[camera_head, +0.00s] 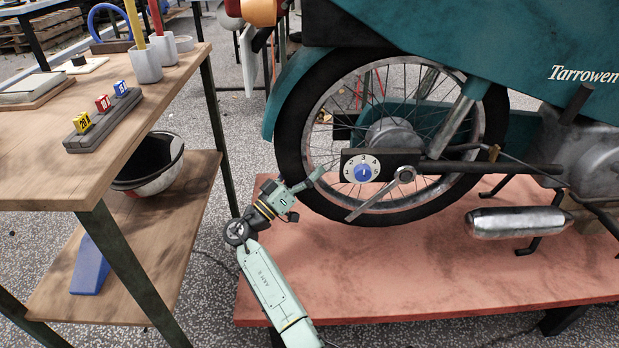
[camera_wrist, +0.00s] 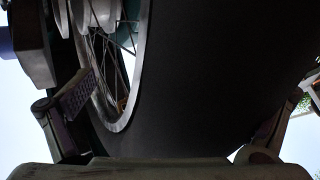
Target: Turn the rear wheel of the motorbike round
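The motorbike's rear wheel (camera_head: 330,195) has a black tyre, a silver rim and thin spokes, and stands over the red platform. My gripper (camera_head: 308,184) is at the tyre's lower left edge. In the wrist view, the tyre (camera_wrist: 215,70) fills the space between the two spread fingers of my gripper (camera_wrist: 175,105). One finger is on the spoke side, overlapping the rim in the picture; the other is on the far side, partly hidden by the tyre. The fingers look open around the tyre; I cannot tell whether they touch it.
A wooden workbench (camera_head: 40,175) stands left. The red platform (camera_head: 400,275) is clear below the wheel. A silver silencer (camera_head: 515,222) is at right.

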